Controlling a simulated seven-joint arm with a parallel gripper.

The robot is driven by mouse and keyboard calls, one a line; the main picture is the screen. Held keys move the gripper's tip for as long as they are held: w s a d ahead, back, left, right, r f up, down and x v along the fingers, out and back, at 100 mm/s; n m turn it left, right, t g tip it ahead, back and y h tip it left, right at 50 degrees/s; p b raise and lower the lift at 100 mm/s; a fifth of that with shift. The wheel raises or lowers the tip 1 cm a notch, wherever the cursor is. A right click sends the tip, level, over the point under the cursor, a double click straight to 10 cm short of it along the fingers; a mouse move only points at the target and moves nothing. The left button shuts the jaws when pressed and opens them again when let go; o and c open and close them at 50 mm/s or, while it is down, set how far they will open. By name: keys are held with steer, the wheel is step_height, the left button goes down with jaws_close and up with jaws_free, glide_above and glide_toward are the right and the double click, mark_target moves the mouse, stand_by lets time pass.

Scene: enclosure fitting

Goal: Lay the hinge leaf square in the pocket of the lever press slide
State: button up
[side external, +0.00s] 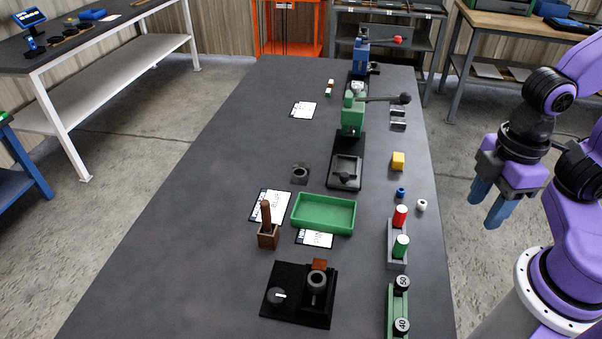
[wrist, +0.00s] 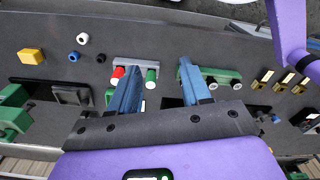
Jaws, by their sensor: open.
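The green lever press (side external: 353,115) stands toward the far end of the long table, its dark lever reaching right. A dark base with a grey slide block (side external: 345,170) extends toward the camera from it; it also shows in the wrist view (wrist: 70,95). I cannot identify the hinge leaf for certain; small grey metal pieces (side external: 398,118) lie right of the press. My gripper (side external: 484,208) is open and empty, held off the table's right side in the side view. Its blue fingers also show in the wrist view (wrist: 157,68).
A yellow block (side external: 398,160), blue ring (side external: 401,192) and white ring (side external: 421,205) lie near the right edge. A holder with red (side external: 401,216) and green cylinders stands nearer. A green tray (side external: 323,213) and black fixture (side external: 298,295) occupy the middle. The table's left side (side external: 190,230) is clear.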

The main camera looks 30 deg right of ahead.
steer(key=o, duration=0.4)
steer(key=w+a+r+m, duration=0.2)
steer(key=w+a+m, duration=0.45)
steer(key=w, duration=0.45)
steer(key=m, duration=1.5)
glide_above(301, 167)
step_height(301, 167, down, 3)
step_height(301, 167, down, 12)
steer(key=shift+s+a+r, duration=0.1)
steer(key=shift+r, duration=0.05)
steer(key=shift+w+f, duration=0.2)
steer(key=shift+f, duration=2.4)
